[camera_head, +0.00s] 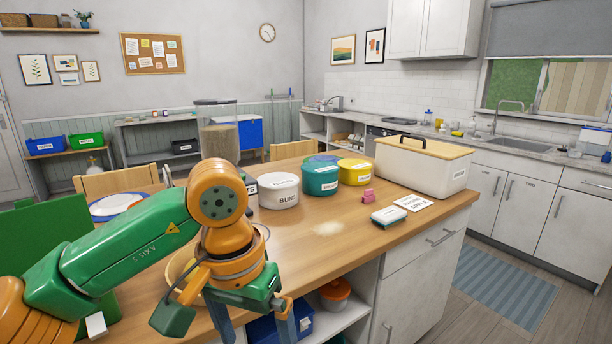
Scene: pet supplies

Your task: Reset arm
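My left arm, green and orange, reaches in from the left over the wooden counter (387,232). Its gripper (253,328) points down near the counter's front edge. The two grey-blue fingers stand apart and hold nothing that I can see; the tips run to the bottom of the picture. My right gripper is not in view. Behind my arm is a yellowish round bowl or tray (176,270), mostly hidden.
White (279,195), teal (320,180) and yellow (355,174) round tubs stand mid-counter. A clear dispenser (219,140) stands behind my wrist.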

